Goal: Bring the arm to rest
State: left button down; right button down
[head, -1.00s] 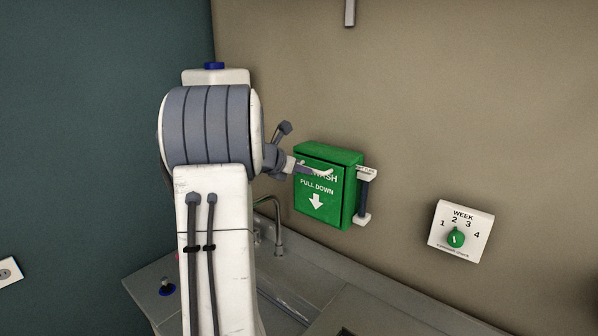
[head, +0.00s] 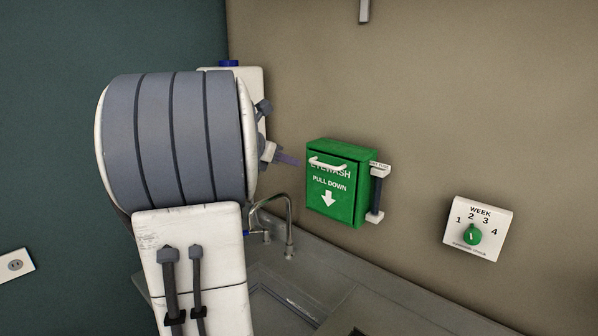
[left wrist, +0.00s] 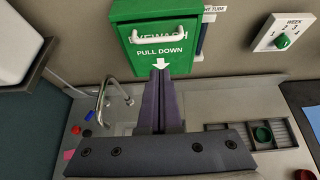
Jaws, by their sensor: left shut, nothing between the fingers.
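My left arm fills the left middle of the head view. Only the tip of my left gripper (head: 290,160) shows past it, to the left of the green eyewash box and apart from it. In the left wrist view the left gripper's fingers (left wrist: 160,80) are together, with nothing between them, in front of the lower part of the box. My right gripper is not in view.
The green eyewash box (head: 338,185) hangs on the wall with a white handle. A tube holder (head: 377,195) is beside it. A week dial (head: 473,234) is farther right. Below are a counter with a sink, a tap (head: 288,225) and a small tray (left wrist: 263,134).

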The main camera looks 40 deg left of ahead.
pick_arm(q)
jog(key=s+d+f+m+g+h+b, duration=0.1)
jog(key=d+f+m+g+h, duration=0.1)
jog(key=d+f+m, duration=0.6)
jog(key=s+d+f+m+g+h+b, duration=0.1)
jog(key=d+m+g, duration=0.25)
jog(key=d, duration=0.85)
jog(key=s+d+f+m+g+h+b, duration=0.1)
jog(key=d+f+m+g+h, duration=0.1)
jog(key=d+f+m, duration=0.6)
jog(key=s+d+f+m+g+y+b, duration=0.1)
jog(key=s+d+f+m, duration=0.2)
jog(key=s+m, duration=0.4)
jog(key=s+d+f+m+g+y+b, duration=0.1)
jog(key=s+d+f+m, duration=0.3)
jog(key=m, duration=0.5)
jog(key=s+d+f+m+g+y+b, duration=0.1)
jog(key=s+d+f+m+g, duration=0.1)
jog(key=s+d+m, duration=0.5)
jog(key=s+f+m, duration=0.1)
jog(key=s, duration=0.2)
jog(key=shift+s+d+f+g+y, duration=0.15)
jog(key=shift+s+f+g+y, duration=0.15)
jog(key=shift+g+y, duration=0.1)
